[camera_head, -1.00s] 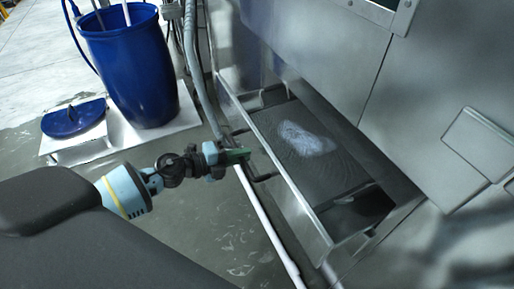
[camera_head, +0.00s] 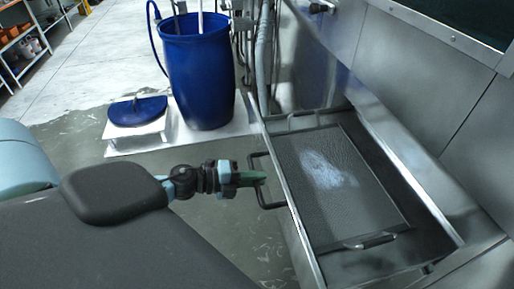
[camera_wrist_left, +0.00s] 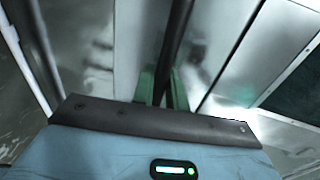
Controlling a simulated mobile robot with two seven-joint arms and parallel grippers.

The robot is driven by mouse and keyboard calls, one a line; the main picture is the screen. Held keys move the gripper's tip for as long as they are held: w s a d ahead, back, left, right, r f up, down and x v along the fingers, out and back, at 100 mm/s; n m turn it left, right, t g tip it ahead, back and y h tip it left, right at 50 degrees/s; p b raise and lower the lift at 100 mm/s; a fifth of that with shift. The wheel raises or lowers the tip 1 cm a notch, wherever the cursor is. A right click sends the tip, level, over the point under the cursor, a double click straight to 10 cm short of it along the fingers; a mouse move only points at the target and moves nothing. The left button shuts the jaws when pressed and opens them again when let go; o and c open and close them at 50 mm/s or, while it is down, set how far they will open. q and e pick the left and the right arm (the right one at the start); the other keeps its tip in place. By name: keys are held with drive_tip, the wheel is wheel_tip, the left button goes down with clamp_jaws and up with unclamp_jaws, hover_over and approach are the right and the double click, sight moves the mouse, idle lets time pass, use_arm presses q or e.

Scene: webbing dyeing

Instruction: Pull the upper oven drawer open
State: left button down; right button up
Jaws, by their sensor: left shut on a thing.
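The oven drawer (camera_head: 291,220) is a metal box pulled out from the steel oven, its inside in full view. A dark bar handle (camera_head: 254,166) stands out from its front. My left gripper (camera_head: 258,178) comes in from the left, with its green fingertips at this handle. In the left wrist view, the green fingers (camera_wrist_left: 162,88) are shut on the dark handle bar (camera_wrist_left: 176,40), one on each side. My right gripper is not in view.
Inside the drawer lies a dark flat tray (camera_head: 375,205) with a whitish patch and metal handles. A blue barrel (camera_head: 200,75) and a blue lid (camera_head: 137,110) stand on white platforms behind the gripper.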

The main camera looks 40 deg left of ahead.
use_arm(q)
drive_tip(key=c, duration=1.5)
unclamp_jaws()
drive_tip(key=v, duration=0.7)
drive_tip(key=shift+s+a, duration=0.25)
drive_tip(key=shift+s, duration=0.05)
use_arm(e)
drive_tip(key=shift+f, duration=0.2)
